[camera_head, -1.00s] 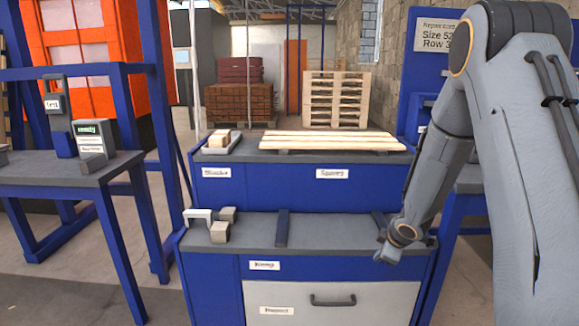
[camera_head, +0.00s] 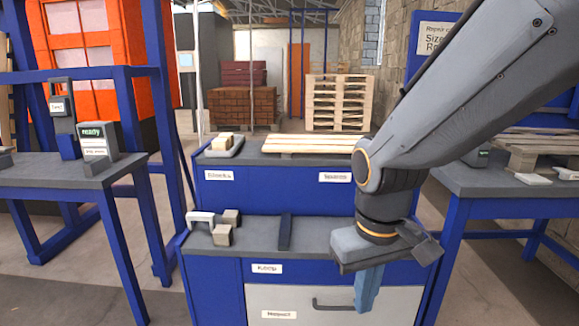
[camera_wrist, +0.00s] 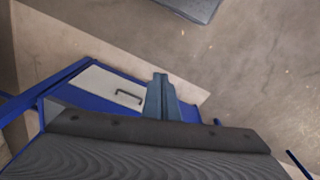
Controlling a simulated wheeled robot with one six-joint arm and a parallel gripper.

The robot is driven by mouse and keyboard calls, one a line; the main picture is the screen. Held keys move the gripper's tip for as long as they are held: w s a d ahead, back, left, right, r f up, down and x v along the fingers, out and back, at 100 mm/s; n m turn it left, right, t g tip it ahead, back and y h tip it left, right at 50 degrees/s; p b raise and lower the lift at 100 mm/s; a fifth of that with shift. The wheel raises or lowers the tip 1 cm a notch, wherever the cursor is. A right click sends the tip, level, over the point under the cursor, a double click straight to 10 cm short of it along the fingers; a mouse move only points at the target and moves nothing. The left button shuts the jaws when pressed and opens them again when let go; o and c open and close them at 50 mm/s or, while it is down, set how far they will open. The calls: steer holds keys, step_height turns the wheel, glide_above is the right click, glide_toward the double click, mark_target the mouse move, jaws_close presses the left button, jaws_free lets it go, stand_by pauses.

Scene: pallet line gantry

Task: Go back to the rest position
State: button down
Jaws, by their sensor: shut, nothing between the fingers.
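My gripper (camera_head: 369,287) hangs pointing down in front of the blue cabinet, its fingers closed together with nothing between them. In the head view it covers the right part of the grey drawer front (camera_head: 280,299). In the wrist view my gripper (camera_wrist: 161,82) shows as closed blue-grey fingers, with the drawer front and its dark handle (camera_wrist: 128,97) to their left and floor beyond. My arm comes in from the upper right and hides the right end of the cabinet top.
The cabinet top (camera_head: 260,237) carries small grey blocks (camera_head: 223,236) at left and a dark divider bar (camera_head: 285,232). Wooden planks (camera_head: 312,144) lie on the step behind. A blue-framed table (camera_head: 45,174) stands left, another bench (camera_head: 505,190) right.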

steer(key=s+a+r+g, duration=0.1)
steer(key=s+a, duration=0.2)
steer(key=s, duration=0.3)
steer(key=d+r+m+p, duration=0.3)
steer(key=d+r+p, duration=0.5)
steer(key=p, duration=0.8)
steer(key=shift+w+d+r, duration=0.3)
steer(key=shift+d, duration=0.4)
